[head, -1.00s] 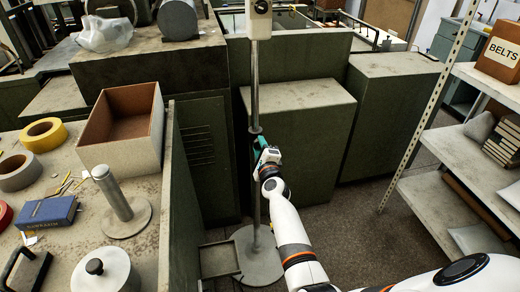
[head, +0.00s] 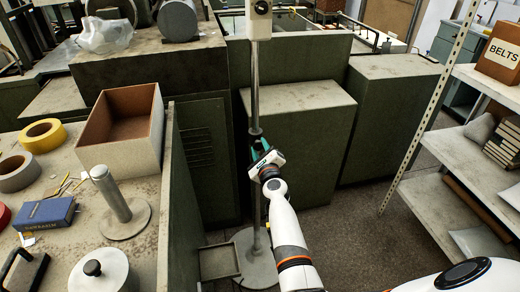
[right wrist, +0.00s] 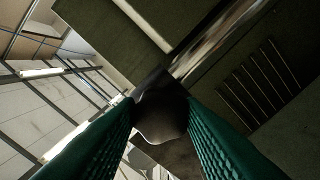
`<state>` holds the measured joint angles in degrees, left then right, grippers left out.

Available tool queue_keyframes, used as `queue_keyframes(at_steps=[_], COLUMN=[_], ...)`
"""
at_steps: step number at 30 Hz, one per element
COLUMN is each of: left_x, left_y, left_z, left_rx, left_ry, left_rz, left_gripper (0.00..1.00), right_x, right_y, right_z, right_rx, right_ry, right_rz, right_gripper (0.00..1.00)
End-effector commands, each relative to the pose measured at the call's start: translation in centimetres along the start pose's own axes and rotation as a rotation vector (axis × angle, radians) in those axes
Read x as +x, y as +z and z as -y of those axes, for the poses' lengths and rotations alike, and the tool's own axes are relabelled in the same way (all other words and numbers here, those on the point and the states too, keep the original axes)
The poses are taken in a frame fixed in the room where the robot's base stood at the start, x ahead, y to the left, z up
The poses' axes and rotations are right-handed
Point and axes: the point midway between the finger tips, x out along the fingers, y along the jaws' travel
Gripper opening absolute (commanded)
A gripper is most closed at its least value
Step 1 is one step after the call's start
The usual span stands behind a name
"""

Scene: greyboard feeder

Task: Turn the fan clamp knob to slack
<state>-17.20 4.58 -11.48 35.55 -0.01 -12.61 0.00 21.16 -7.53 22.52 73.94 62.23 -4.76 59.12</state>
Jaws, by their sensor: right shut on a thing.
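The grey metal pole (head: 255,85) stands upright on a round base (head: 262,270) on the floor. A dark clamp collar (head: 255,132) sits on the pole just above my right gripper. My right gripper (head: 258,148) is at the pole with its green fingers against it. In the right wrist view the gripper is shut on the dark clamp knob (right wrist: 160,105), which sits between the two green fingertips. The pole shows behind it in that view. In the head view the knob is hidden by the gripper. My left gripper is out of view.
A workbench (head: 70,245) with a box (head: 125,155), tape rolls and a grey post stands at the left. Green cabinets (head: 297,150) stand close behind the pole. A shelf rack (head: 455,160) is at the right. Bare floor lies between.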

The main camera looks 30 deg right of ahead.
Motion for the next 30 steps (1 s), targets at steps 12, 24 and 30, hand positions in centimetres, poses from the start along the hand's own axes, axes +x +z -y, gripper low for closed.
queue_keyframes(at_steps=[12, 24, 30], left_x=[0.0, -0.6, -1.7], left_y=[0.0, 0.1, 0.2], left_z=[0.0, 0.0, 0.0], left_rx=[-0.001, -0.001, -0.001], left_ry=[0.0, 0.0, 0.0], left_rz=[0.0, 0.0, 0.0], left_gripper=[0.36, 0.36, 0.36], right_x=[-0.1, -1.3, -4.8], right_y=[0.1, -0.1, 0.0], right_z=[0.2, 0.0, 0.0], right_rx=[0.003, 0.001, 0.001], right_ry=[-0.003, -0.003, -0.003], right_rz=[0.002, 0.002, 0.003], right_gripper=[0.57, 0.57, 0.57])
